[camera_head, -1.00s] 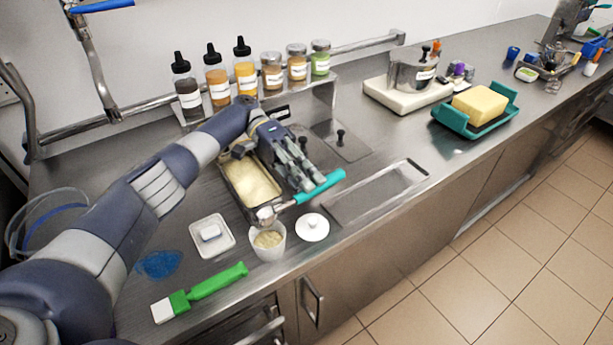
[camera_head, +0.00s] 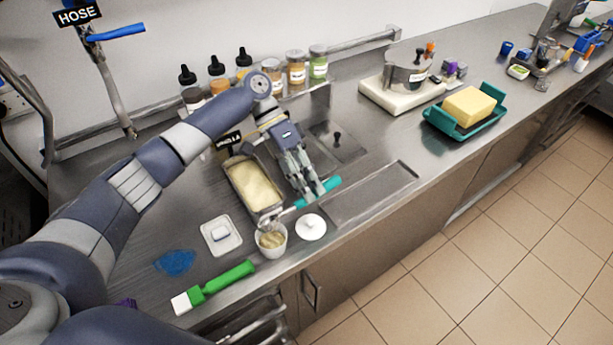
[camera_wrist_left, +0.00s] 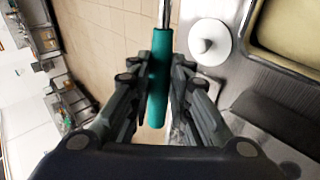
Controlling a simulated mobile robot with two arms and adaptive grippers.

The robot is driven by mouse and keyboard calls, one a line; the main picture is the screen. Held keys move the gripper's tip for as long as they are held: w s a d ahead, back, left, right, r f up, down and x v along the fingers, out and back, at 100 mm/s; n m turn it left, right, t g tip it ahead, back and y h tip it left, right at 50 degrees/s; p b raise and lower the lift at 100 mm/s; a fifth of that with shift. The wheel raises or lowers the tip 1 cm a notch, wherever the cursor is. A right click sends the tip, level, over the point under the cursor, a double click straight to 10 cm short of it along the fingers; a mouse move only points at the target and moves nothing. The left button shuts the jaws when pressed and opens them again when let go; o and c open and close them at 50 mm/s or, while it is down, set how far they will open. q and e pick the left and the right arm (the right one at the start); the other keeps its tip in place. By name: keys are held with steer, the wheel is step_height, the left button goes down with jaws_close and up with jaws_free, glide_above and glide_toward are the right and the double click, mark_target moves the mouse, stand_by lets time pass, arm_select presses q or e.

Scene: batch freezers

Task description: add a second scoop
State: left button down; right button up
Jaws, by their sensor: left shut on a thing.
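My left gripper (camera_head: 308,188) is shut on the teal handle of the scoop (camera_head: 326,191). The handle also shows between the fingers in the left wrist view (camera_wrist_left: 159,85). The scoop's metal end reaches left to the white cup (camera_head: 271,240), at or just over its rim. The cup holds pale ice cream; whether the scoop head touches it I cannot tell. The ice cream pan (camera_head: 232,181), labelled vanilla, is sunk in the counter behind the cup, full of pale yellow ice cream. My right gripper is not in view.
A white round lid (camera_head: 311,227) lies right of the cup. A white dish (camera_head: 221,235), a blue patch (camera_head: 175,262) and a green-handled spatula (camera_head: 213,287) lie left and in front. Bottles and jars stand behind. A yellow block sits on a teal tray (camera_head: 436,118).

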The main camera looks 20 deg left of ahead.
arm_select(q)
steer(key=shift+s+d+r+t+y, duration=0.1)
steer(key=shift+d+r+t+y, duration=0.05)
steer(key=shift+t+y, duration=0.3)
steer(key=shift+s+d+r+t+y, duration=0.1)
steer(key=shift+t+y, duration=0.25)
steer(key=shift+y, duration=0.1)
steer(key=shift+y+b, duration=0.3)
steer(key=shift+y, duration=0.1)
steer(key=t+y+p, duration=0.1)
steer(key=p, duration=0.2)
steer(key=d+r+t+y+p, duration=0.1)
steer(key=y+p, duration=0.1)
steer(key=p, duration=0.2)
steer(key=s+r+t+y+p, duration=0.1)
steer(key=t+p, duration=0.1)
steer(key=p, duration=0.1)
steer(key=shift+s+d+m, duration=0.1)
steer(key=shift+d+m, duration=0.2)
steer(key=shift+r+p, duration=0.55)
steer(key=shift+p, duration=0.3)
